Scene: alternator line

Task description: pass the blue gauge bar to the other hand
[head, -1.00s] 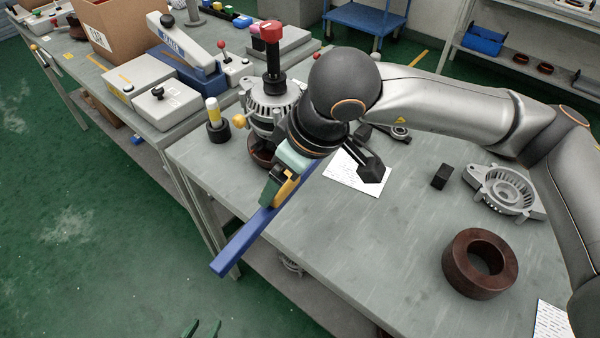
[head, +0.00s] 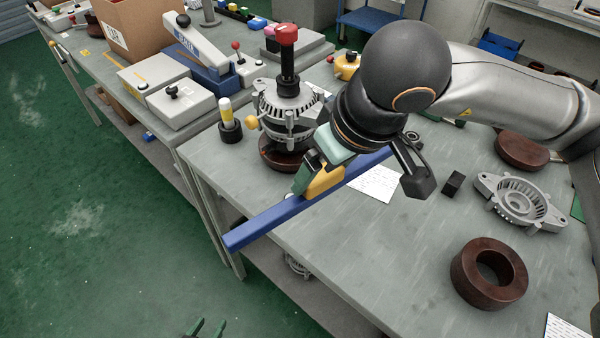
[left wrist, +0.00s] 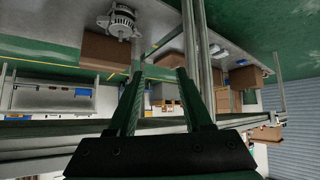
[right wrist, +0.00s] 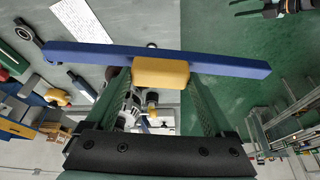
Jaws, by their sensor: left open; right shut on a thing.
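The blue gauge bar (head: 265,226) is long and straight, with a yellow block (head: 323,182) around its middle. My right gripper (head: 315,185) is shut on the bar at the yellow block and holds it above the front edge of the table. In the right wrist view the bar (right wrist: 225,66) runs across the picture, with the yellow block (right wrist: 160,73) at the fingertips. My left gripper (head: 207,328) shows only its fingertips at the bottom of the head view, low over the green floor and well apart from the bar. In the left wrist view its fingers (left wrist: 155,85) are open and empty.
An alternator (head: 286,115) stands on the grey table (head: 340,250) just behind my right gripper. A brown ring (head: 489,274), a grey housing (head: 518,202) and a small black block (head: 453,183) lie to the right. Floor left of the table is clear.

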